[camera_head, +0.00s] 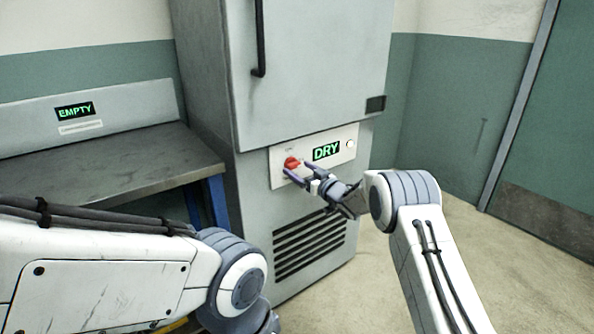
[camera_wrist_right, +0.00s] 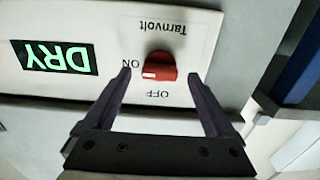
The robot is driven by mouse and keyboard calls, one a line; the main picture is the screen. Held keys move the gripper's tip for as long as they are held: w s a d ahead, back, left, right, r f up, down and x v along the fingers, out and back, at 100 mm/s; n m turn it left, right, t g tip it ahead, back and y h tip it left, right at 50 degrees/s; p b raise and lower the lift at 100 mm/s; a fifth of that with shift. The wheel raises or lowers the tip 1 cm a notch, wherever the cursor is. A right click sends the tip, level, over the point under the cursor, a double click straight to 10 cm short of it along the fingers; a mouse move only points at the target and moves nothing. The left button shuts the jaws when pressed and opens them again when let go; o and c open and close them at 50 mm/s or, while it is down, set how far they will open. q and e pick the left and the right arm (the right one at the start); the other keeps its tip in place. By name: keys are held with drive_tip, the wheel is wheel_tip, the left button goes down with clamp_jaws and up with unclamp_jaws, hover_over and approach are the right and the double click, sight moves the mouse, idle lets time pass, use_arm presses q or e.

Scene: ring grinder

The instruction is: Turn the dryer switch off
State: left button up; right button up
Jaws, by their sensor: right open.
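The dryer (camera_head: 300,70) is a tall grey cabinet with a light control panel (camera_head: 342,148) below its door. Its red rotary switch (camera_head: 291,162) sits left of the green DRY display (camera_head: 326,151). In the right wrist view the switch (camera_wrist_right: 160,66) appears upside down, with ON beside it and OFF towards the gripper. A white mark on the knob lies on the ON side.
A metal bench (camera_head: 110,168) with a lit EMPTY sign (camera_head: 75,110) stands left of the dryer. A vent grille (camera_head: 310,243) is below the panel. A green door (camera_head: 550,140) is at the right. Floor is clear between dryer and door.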

drive_tip(key=shift+x, duration=0.85)
drive_tip(key=c, duration=1.4)
